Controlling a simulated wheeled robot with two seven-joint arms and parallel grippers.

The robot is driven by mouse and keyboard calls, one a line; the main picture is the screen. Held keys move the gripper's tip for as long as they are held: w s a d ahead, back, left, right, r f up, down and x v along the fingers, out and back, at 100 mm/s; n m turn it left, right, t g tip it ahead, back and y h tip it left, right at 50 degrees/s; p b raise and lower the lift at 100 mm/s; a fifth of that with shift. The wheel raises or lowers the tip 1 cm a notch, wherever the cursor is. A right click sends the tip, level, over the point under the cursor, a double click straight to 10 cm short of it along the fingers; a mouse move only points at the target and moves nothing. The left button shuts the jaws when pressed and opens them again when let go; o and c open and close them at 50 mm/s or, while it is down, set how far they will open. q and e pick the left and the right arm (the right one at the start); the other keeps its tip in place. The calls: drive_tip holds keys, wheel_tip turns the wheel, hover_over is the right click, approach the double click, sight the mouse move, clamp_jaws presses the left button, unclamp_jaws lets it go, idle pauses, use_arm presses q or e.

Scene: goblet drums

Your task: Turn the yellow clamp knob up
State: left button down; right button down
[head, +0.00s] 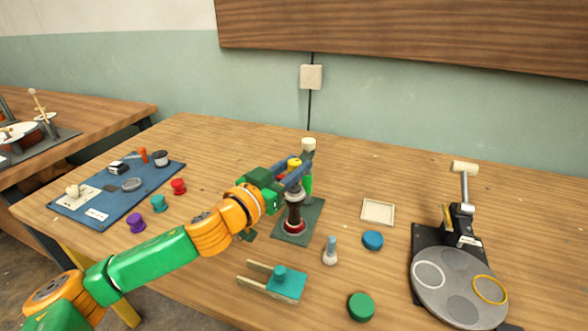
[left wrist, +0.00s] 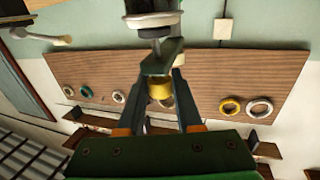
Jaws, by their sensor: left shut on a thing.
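The yellow clamp knob (head: 294,162) is at the top of a small upright stand with a dark body (head: 293,217) on a green base plate (head: 312,222). A post with a pale cap (head: 308,144) rises just behind it. My left gripper (head: 296,173) reaches in from the left and is shut on the yellow knob. In the left wrist view the yellow knob (left wrist: 160,90) sits between the two fingers of my left gripper (left wrist: 163,80). The gripper hides part of the stand's top. My right gripper is not in view.
A blue board (head: 150,180) with small parts lies at left, beside purple, teal and red knobs. A teal clamp block (head: 287,284), a grey peg (head: 329,251), a blue disc (head: 372,239) and a green disc (head: 361,306) lie in front. A black stand with a round grey plate (head: 457,275) is at right.

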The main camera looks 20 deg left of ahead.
use_arm(q)
drive_tip(key=n+y, duration=0.2)
drive_tip(key=y, duration=0.1)
drive_tip(key=n+y, duration=0.1)
drive_tip(key=y, duration=0.2)
drive_tip(key=shift+d+n+t+b, duration=0.1)
drive_tip(key=shift+n+t+b, duration=0.2)
drive_tip(key=shift+n+t, duration=0.1)
drive_tip(key=n+y, duration=0.2)
drive_tip(key=y, duration=0.2)
drive_tip(key=shift+f+n+g+b, duration=0.1)
drive_tip(key=shift+n+g+b, duration=0.2)
drive_tip(key=shift+n+b, duration=0.1)
drive_tip(key=n+g+y+b, duration=0.2)
drive_tip(key=n+y, duration=0.1)
drive_tip(key=y, duration=0.2)
drive_tip(key=shift+n+y, duration=0.3)
drive_tip(key=shift+n, duration=0.1)
drive_tip(key=shift+n+g+y+b, duration=0.7)
drive_tip(key=shift+n+g+y, duration=0.2)
drive_tip(key=shift+g+y, duration=0.2)
drive_tip(key=shift+r, duration=0.25)
drive_tip(key=c, duration=0.8)
unclamp_jaws()
drive_tip(key=shift+c, duration=0.2)
drive_tip(key=shift+o, duration=1.3)
drive_tip(key=shift+f, duration=0.1)
